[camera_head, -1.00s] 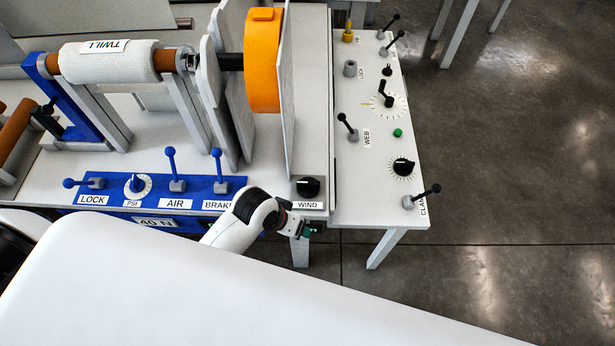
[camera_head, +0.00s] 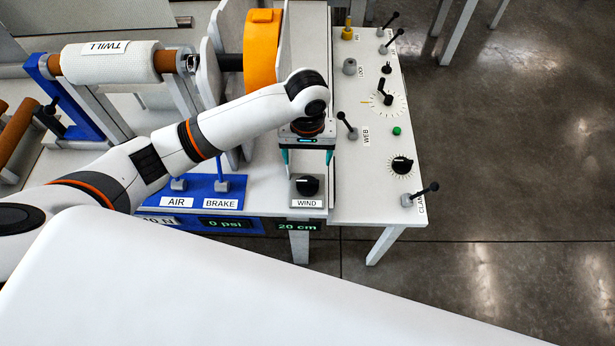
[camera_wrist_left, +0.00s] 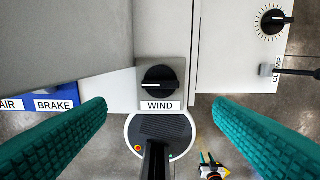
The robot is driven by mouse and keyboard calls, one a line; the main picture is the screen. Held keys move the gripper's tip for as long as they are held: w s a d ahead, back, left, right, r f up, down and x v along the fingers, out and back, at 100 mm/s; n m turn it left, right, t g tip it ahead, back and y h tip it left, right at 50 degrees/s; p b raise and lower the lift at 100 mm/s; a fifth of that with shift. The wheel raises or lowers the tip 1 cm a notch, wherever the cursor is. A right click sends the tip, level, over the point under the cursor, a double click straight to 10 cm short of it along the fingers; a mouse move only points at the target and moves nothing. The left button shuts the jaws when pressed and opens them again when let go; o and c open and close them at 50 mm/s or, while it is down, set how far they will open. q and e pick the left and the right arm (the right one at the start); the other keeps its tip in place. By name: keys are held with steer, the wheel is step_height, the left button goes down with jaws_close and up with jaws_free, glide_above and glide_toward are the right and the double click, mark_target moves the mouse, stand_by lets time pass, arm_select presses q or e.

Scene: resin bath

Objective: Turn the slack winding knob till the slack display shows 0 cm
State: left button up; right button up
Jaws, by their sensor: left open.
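The slack winding knob is the black WIND knob (camera_head: 307,186) on a grey plate at the front right corner of the machine table. It also shows in the left wrist view (camera_wrist_left: 160,81), with its white mark pointing left. The slack display (camera_head: 297,226) on the front edge below reads 20 cm. My left gripper (camera_head: 308,170) is open, above and slightly behind the knob, its teal fingers spread apart. In the left wrist view the fingers are wide apart with nothing between them, and the knob lies ahead.
The blue panel with the BRAKE lever (camera_head: 221,186) lies left of the knob. An upright grey plate and an orange roll (camera_head: 262,45) stand behind. The side table (camera_head: 370,200) on the right carries several levers and dials.

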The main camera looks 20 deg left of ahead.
mark_target(307, 181)
arm_select(q)
step_height(307, 181, down, 11)
stand_by(0.4)
steer(key=shift+c, duration=0.2)
steer(key=c, duration=0.9)
steer(key=shift+c, duration=0.2)
